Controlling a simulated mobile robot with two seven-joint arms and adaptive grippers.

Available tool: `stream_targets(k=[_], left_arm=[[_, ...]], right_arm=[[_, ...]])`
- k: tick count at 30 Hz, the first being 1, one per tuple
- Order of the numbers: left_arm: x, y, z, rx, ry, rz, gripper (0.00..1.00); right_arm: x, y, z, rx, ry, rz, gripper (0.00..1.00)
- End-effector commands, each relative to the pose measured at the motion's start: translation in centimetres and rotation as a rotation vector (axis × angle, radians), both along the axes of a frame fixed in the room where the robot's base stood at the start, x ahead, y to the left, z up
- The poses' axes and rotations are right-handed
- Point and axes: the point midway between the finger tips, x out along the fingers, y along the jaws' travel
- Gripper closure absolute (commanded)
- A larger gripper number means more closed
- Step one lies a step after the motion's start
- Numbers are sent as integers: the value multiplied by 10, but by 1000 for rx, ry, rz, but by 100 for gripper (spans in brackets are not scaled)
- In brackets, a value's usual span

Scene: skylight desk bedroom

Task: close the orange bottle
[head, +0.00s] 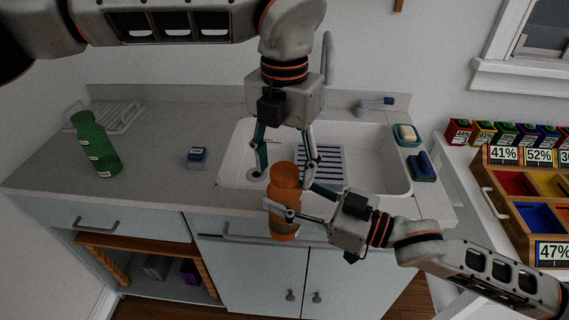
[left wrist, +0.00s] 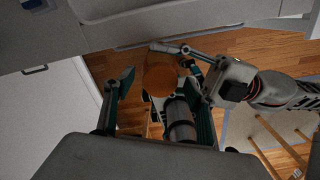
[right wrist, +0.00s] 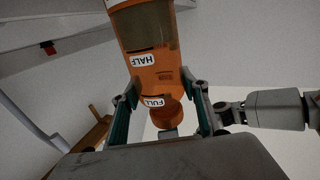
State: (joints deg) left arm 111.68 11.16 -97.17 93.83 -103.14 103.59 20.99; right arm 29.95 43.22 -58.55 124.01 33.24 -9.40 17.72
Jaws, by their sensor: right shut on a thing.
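The orange bottle (head: 284,226) is upright in front of the sink cabinet in the head view. My right gripper (head: 289,198) is shut on its upper body from the right. In the right wrist view the bottle (right wrist: 150,50) shows upside down, with HALF and FULL labels and a narrower orange top (right wrist: 167,112). My left gripper (head: 286,165) points down over the bottle's top, fingers apart on either side. In the left wrist view the round orange top (left wrist: 160,75) lies between the open fingers, with no clear contact. I cannot tell whether the top is a separate cap or how tightly it sits.
The sink (head: 390,165) and counter lie just behind the bottle. A green bottle (head: 95,145) and a small blue-topped container (head: 197,156) stand on the left counter. Sponge (head: 423,166) and soap dish (head: 405,135) are right of the sink. A wooden compartment tray (head: 490,154) is farther right.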

Motion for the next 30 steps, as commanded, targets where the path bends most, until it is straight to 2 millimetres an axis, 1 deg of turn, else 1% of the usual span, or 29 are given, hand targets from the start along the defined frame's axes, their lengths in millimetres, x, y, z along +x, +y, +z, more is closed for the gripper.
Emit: stream_targets(k=[8,11,13,17,24,27,30], left_arm=[[0,0,1,0,0,0,45],[0,0,5,-1,-2,1,45],[1,0,12,-1,-4,1,45],[1,0,34,-2,-4,2,45],[1,-1,84,-1,-4,1,45],[1,-1,100,-1,-4,1,45],[1,0,111,0,-2,1,45]], right_arm=[[0,0,1,2,-1,0,100],[0,0,1,2,-1,0,100],[0,0,1,2,-1,0,100],[0,0,1,1,-2,0,100],[0,0,1,2,-1,0,100],[0,0,1,1,-2,0,100],[0,0,1,2,-1,1,100]])
